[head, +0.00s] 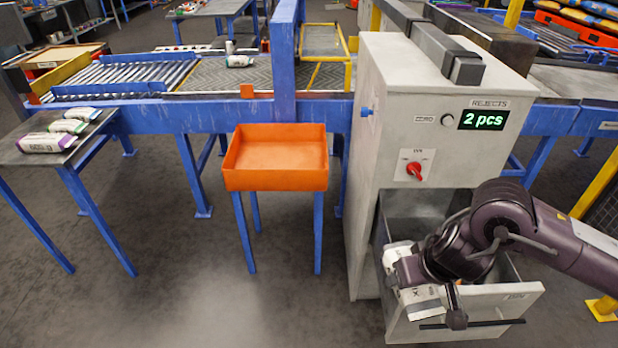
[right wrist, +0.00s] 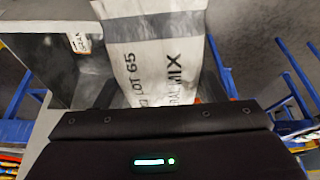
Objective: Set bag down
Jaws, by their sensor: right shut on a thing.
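My right gripper (head: 452,300) is shut on a white bag (right wrist: 160,55) with a grey stripe and black print reading "LOT 65" and "MIX". In the head view my right arm reaches down over the open reject drawer (head: 497,310) of the grey cabinet. White bag material with a grey band (head: 422,299) shows beside the gripper, near the drawer's left side. My wrist hides much of the bag and the drawer's inside, so I cannot tell whether the bag touches the floor of the drawer. My left gripper is out of view.
Several bags lie on a side table (head: 35,158) at far left. A small bag (head: 239,61) lies on the conveyor. Floor before the tray is clear.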

